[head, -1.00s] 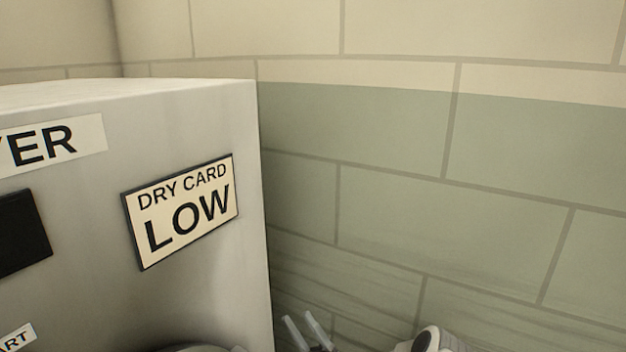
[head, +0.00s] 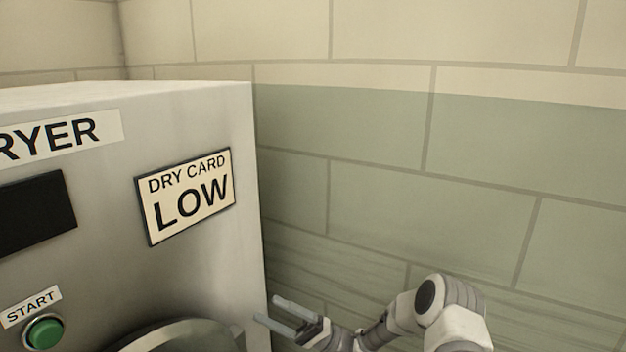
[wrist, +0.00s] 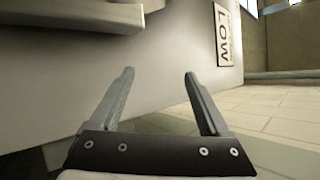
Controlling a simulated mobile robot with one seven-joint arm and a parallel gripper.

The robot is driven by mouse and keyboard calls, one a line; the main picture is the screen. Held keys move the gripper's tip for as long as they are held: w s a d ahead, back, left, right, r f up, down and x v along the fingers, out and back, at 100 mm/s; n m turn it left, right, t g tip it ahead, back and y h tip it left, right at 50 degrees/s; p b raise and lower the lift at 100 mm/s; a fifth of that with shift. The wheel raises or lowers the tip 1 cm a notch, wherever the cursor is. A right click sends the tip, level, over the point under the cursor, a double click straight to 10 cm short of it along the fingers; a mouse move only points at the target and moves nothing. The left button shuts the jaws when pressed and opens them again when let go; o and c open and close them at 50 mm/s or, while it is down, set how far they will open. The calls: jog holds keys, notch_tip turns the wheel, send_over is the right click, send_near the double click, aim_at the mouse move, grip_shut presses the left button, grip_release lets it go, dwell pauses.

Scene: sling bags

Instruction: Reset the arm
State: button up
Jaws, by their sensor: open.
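My gripper (head: 277,309) is at the lower middle of the head view, in front of the lower right part of the dryer (head: 205,272). Its two fingers are spread apart with nothing between them. My arm bends behind it to the right. In the wrist view the open fingers (wrist: 158,78) point toward the pale dryer front (wrist: 70,90), and a gap shows between them.
The dryer carries a "DRY CARD LOW" sign (head: 188,195), a dark panel (head: 32,212) and a green start button (head: 45,333). A round door rim (head: 185,335) shows at the bottom. A green and cream block wall (head: 400,150) stands behind. Tiled floor (wrist: 285,115) lies open at right in the wrist view.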

jog(key=s+d+r+n+g+h, duration=0.1)
jog(key=s+r+g+h, duration=0.1)
jog(key=s+r+h, duration=0.45)
jog(key=s+d+r+n+g+h, duration=0.2)
jog(key=s+r+h, duration=0.1)
jog(key=s+h, duration=0.6)
jog(key=s+d+r+m+t+h, duration=0.3)
jog(key=s+d+t+h, duration=0.25)
jog(key=d, duration=0.45)
jog(key=s+d+r+m+t+h, duration=0.35)
jog(key=s+d+t, duration=0.25)
jog(key=d, duration=0.3)
notch_tip(320, 180, down, 11)
jog(key=b, duration=1.1)
notch_tip(320, 180, up, 27)
jog(key=p, duration=2.6)
jog(key=shift+f+n+h+p, duration=0.2)
jog(key=shift+n+h+p, duration=0.15)
jog(key=shift+n, duration=0.1)
